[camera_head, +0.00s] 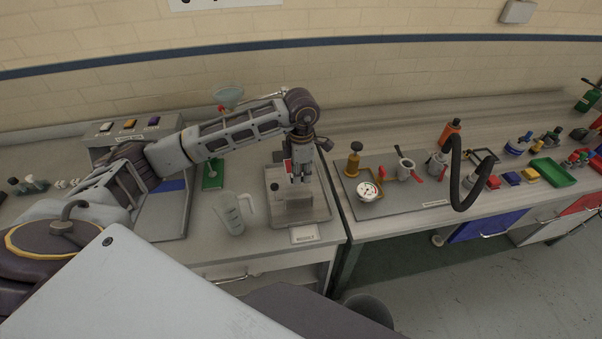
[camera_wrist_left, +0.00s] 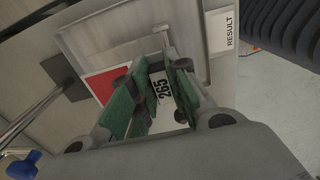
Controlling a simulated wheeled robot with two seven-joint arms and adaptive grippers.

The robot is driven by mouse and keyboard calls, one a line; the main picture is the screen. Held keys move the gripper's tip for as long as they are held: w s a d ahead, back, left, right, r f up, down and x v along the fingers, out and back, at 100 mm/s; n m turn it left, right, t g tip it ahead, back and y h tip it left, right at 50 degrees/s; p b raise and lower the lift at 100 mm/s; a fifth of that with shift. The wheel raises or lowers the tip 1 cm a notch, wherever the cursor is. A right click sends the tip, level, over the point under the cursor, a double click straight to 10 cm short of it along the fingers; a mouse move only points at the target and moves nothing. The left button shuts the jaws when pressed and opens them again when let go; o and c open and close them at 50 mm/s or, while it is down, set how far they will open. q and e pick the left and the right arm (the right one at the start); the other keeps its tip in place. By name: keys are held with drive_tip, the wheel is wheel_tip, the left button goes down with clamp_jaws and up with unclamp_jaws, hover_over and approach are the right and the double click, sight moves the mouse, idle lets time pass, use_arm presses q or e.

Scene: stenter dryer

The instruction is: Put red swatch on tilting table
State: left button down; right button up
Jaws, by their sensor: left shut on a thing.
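My left gripper (camera_head: 300,178) is over a metal tray (camera_head: 320,212) that holds a small grey block-like fixture (camera_head: 296,206). The red swatch (camera_head: 288,168) shows as a narrow red strip at the gripper's fingers. In the left wrist view the red swatch (camera_wrist_left: 103,84) is a red patch beside a white part with the number 265. That white part lies between the green-padded fingers (camera_wrist_left: 158,97), which are shut on it. The fingers hide part of the swatch. I cannot tell whether the swatch touches the fixture. My right gripper is not in view.
A RESULT label (camera_head: 304,234) is at the tray's front edge. A clear jug (camera_head: 234,213) stands to the left, near a green item (camera_head: 213,173).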

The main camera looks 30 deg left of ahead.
sight(301, 193)
use_arm(q)
drive_tip(key=shift+f+b, duration=2.45)
drive_tip(key=shift+f, duration=0.55)
drive_tip(key=c, duration=1.3)
unclamp_jaws()
drive_tip(key=shift+r, duration=6)
